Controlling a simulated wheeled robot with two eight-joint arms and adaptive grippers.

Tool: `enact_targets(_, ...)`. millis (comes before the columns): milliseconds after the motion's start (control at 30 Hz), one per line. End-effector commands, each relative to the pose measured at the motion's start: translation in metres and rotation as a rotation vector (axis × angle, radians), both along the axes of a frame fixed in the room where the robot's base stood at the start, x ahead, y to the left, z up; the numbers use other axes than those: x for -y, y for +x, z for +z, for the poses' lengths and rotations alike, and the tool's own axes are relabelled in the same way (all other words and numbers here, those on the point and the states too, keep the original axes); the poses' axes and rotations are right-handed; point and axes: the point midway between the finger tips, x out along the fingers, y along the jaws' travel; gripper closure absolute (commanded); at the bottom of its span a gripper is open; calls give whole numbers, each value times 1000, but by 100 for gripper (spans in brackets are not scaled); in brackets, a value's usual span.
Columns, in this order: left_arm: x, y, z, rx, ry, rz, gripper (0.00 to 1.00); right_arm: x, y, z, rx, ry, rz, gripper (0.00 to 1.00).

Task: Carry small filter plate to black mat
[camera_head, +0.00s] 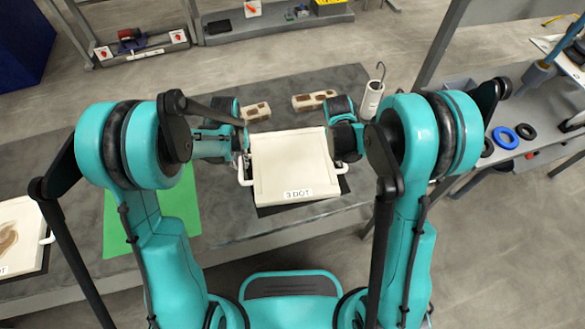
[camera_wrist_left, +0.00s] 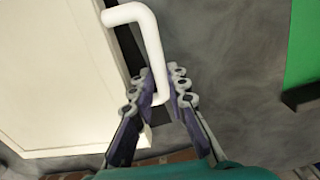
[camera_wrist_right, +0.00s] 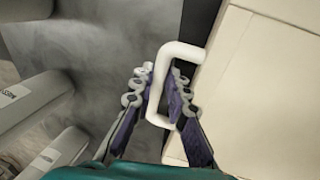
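The small filter plate (camera_head: 290,165) is a cream square labelled "3 DOT", with a white handle on each side. It lies flat over the black mat (camera_head: 300,205), whose dark edge shows at the front and right. I cannot tell whether it touches the mat or hangs slightly above. My left gripper (camera_head: 240,155) has its fingers closely around the left handle (camera_wrist_left: 150,40); they show in the left wrist view (camera_wrist_left: 160,85). My right gripper (camera_head: 340,150) has its fingers closely around the right handle (camera_wrist_right: 180,53), also in the right wrist view (camera_wrist_right: 158,90).
A green mat (camera_head: 175,215) lies left on the grey table (camera_head: 270,232). Another plate (camera_head: 18,232) lies at the far left. Two stained blocks (camera_head: 313,100) and a white bottle (camera_head: 372,100) stand behind the small plate. A side shelf with rings (camera_head: 505,138) is at right.

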Motion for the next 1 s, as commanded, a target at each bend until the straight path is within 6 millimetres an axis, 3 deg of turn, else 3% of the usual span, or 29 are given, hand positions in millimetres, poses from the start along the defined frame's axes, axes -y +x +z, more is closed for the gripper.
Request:
enact_targets(467, 0, 0, 7, 0, 0, -1, 67, 0, 0, 2, 0, 0, 0, 67)
enact_targets(800, 0, -1, 58, 0, 0, -1, 67, 0, 0, 2, 0, 0, 0, 67)
enact_targets(1000, 0, 0, 78, 0, 0, -1, 67, 0, 0, 2, 0, 0, 0, 67)
